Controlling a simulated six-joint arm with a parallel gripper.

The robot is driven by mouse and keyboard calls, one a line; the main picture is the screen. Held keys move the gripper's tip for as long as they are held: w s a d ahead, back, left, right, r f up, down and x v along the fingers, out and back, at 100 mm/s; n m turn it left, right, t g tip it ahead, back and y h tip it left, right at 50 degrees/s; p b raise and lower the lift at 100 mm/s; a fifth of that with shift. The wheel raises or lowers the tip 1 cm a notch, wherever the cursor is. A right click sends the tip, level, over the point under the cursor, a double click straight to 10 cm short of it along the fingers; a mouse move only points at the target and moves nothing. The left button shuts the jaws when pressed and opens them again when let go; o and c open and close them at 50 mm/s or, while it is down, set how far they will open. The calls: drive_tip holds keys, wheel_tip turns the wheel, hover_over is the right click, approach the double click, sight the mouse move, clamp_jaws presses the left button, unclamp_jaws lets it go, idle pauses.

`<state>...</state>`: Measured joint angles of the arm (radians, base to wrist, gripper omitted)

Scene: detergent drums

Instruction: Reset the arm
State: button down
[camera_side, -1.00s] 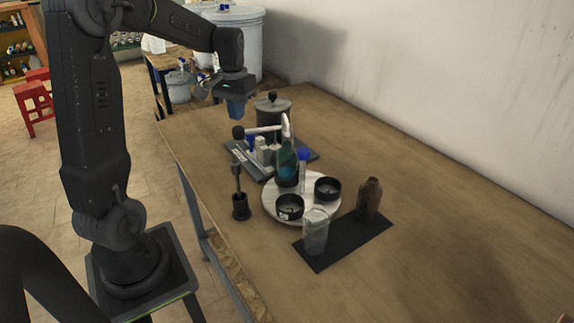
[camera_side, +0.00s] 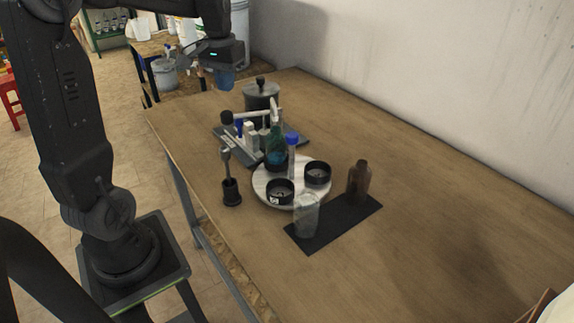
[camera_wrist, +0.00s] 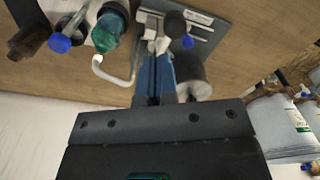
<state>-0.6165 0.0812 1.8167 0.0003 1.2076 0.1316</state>
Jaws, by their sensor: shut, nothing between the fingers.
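My gripper (camera_side: 224,78) is raised above the far left part of the wooden table, a little above and to the left of the grey lidded pot (camera_side: 262,96). Its blue fingers are together with nothing between them. In the wrist view my gripper (camera_wrist: 153,78) points at the table, with the blue fingers side by side. It is apart from everything on the table. The wrist view partly hides the pot (camera_wrist: 190,75) behind the fingers.
A white round tray (camera_side: 262,190) holds a green bottle (camera_side: 276,150), a blue-capped tube (camera_side: 291,155) and two black dishes. A clear cup (camera_side: 306,215) and a brown bottle (camera_side: 358,182) stand on a black mat (camera_side: 328,232). The table's right side (camera_side: 440,220) is clear.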

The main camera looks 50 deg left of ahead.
drive_tip(key=s+d+m+t, duration=0.2)
drive_tip(key=s+d, duration=0.4)
drive_tip(key=d, duration=0.5)
drive_tip(key=s+d+m+t, duration=0.3)
drive_tip(key=s+d, duration=0.4)
drive_tip(key=d, duration=0.4)
drive_tip(key=shift+d+r+m, duration=0.15)
drive_tip(key=shift+d+m, duration=0.1)
drive_tip(key=shift+m, duration=0.05)
